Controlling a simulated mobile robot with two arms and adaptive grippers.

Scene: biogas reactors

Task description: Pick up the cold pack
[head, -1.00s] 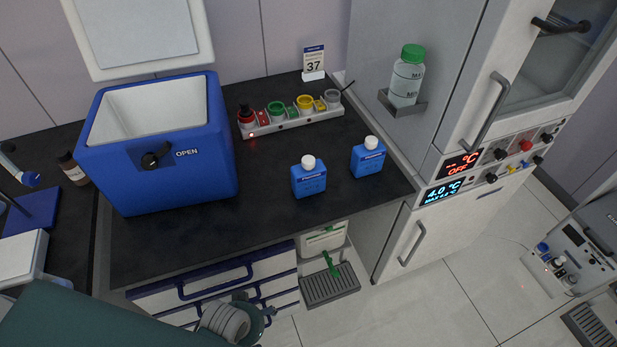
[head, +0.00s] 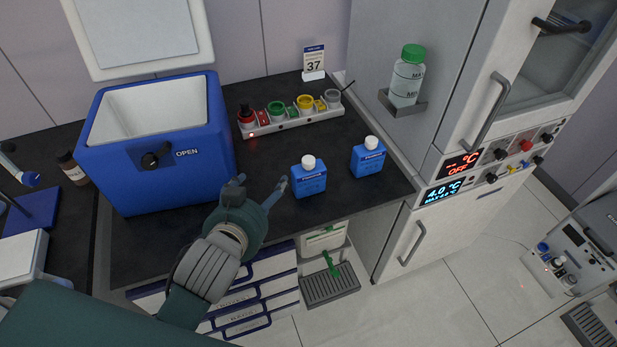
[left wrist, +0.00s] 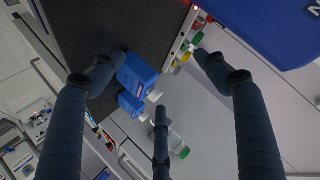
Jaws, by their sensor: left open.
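Two blue cold packs with white caps stand upright on the dark bench top. The nearer cold pack (head: 308,180) is left of the other cold pack (head: 368,158). My left gripper (head: 263,184) is open and empty, with its fingers spread just left of the nearer pack and apart from it. In the left wrist view, the nearer pack (left wrist: 136,76) shows beside one finger of my left gripper (left wrist: 152,90), and the farther pack (left wrist: 130,103) lies beyond it. The right gripper is in no view.
An open blue cooler box (head: 160,170) stands left of the gripper. A rack of coloured-cap jars (head: 292,124) is behind. A green-capped bottle (head: 405,80) sits in a holder on the cabinet (head: 445,140) at right. Bare bench (head: 265,160) lies between cooler and packs.

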